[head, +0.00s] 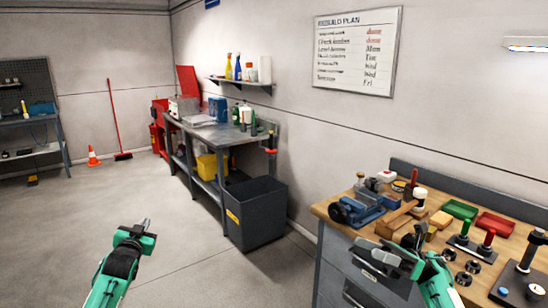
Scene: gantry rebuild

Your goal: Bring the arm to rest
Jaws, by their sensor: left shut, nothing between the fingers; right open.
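My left gripper (144,229) is at the lower left, over bare floor. It is shut and holds nothing. My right gripper (372,258) is at the lower right, in front of the drawers of the wooden-topped workbench (330,207). It is open, with no object visible between its fingers. Both forearms are green and black and come up from the bottom edge.
The workbench carries a blue vise (357,209), a red tray (495,224), a green tray (460,209) and upright handled tools. A dark bin (256,212) stands by a metal bench (222,135). The floor around my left gripper is clear.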

